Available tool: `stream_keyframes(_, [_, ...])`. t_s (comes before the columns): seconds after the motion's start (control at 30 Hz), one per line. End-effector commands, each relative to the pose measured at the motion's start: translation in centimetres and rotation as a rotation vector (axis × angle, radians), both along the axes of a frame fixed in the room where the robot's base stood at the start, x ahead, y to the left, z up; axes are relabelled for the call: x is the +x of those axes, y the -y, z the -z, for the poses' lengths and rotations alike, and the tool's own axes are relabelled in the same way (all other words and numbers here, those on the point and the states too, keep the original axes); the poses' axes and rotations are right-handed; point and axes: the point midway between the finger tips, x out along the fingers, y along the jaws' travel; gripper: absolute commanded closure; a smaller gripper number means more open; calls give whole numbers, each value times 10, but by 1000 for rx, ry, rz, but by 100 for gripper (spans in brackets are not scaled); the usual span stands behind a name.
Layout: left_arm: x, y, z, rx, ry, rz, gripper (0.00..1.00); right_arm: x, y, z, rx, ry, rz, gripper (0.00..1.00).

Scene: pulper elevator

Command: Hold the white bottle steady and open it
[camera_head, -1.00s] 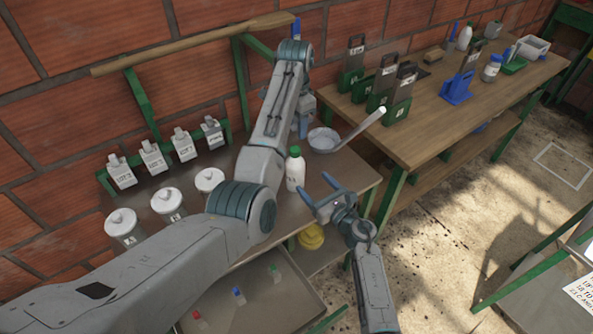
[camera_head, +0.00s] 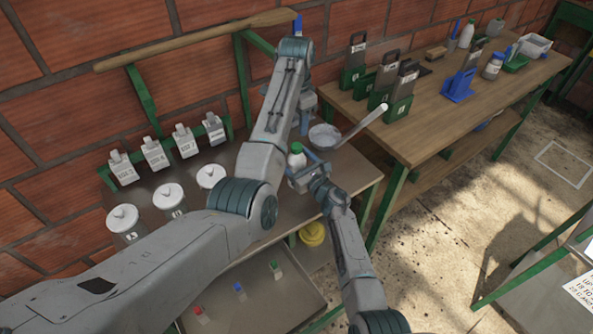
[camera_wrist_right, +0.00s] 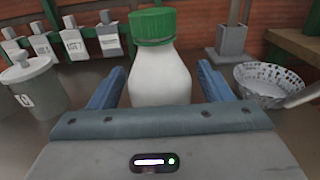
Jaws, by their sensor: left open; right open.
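The white bottle (camera_head: 297,160) with a green cap (camera_head: 296,148) stands upright near the right end of the metal table. It also shows in the right wrist view (camera_wrist_right: 160,78), its green cap on top. My right gripper (camera_head: 304,164) is open, its blue fingers on either side of the bottle's body; in the right wrist view a gap shows between each finger and the bottle. My left gripper (camera_head: 303,120) is open, pointing down behind the bottle, apart from it and partly hidden by its own arm.
A bowl (camera_head: 325,136) with a long light handle stands just right of the bottle. A wooden table (camera_head: 430,100) with green and blue holders is at the right.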

Motion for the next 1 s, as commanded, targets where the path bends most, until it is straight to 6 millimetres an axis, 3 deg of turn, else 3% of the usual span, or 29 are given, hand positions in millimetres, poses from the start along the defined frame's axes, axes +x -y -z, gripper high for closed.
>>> stream_keyframes(0.1, [0,0,0,0,0,0,53,0,0,0,0,0,0,31])
stream_keyframes(0.47, [0,0,0,0,0,1,53,0,0,0,0,0,0,100])
stream_keyframes(0.67, [0,0,0,0,0,98,53,0,0,0,1,1,0,100])
stream_keyframes(1.0, [0,0,0,0,0,690,53,0,0,0,1,1,0,100])
